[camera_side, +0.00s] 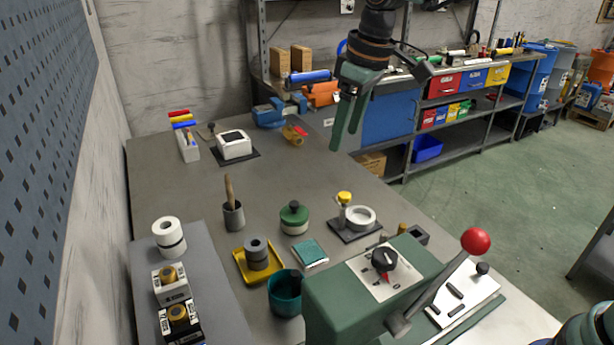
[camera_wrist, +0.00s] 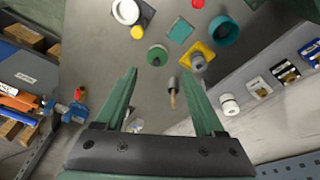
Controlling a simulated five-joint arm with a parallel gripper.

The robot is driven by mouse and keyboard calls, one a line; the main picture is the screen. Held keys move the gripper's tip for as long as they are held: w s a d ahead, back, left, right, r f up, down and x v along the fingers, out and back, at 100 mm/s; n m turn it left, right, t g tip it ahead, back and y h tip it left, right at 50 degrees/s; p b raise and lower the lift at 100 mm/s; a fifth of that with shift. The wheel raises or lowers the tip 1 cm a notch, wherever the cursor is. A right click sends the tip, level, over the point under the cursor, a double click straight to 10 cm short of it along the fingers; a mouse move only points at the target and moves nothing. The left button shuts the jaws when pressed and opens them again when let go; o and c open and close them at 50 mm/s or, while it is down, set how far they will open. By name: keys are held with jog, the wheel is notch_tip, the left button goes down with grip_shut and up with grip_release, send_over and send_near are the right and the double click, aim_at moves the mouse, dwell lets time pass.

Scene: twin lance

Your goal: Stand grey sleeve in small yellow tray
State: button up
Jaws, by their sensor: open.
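The grey sleeve (camera_side: 257,250) stands upright in the small yellow tray (camera_side: 240,263), with its round opening facing up. In the wrist view the sleeve (camera_wrist: 198,63) also sits within the yellow tray (camera_wrist: 211,52). My gripper (camera_side: 347,139) is raised well above the table, apart from the sleeve and tray. Its two green fingers are open and empty. In the wrist view the open fingers (camera_wrist: 158,74) point towards the middle of the table, with the sleeve a little beyond the right fingertip.
A teal cup (camera_side: 285,296), a green-lidded pot (camera_side: 294,215) and a dark pot with a wooden handle (camera_side: 233,213) stand near the tray. A green lever box (camera_side: 350,290) stands at the front. White rolls (camera_side: 168,237) sit on the left.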

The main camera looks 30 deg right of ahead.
jog(key=s+d+f+m+t, duration=0.2)
jog(key=s+d+m, duration=0.3)
jog(key=s+d, duration=0.8)
jog(key=s+t, duration=0.1)
jog(key=s, duration=0.2)
jog(key=shift+m+h, duration=0.4)
jog(key=shift+s, duration=0.1)
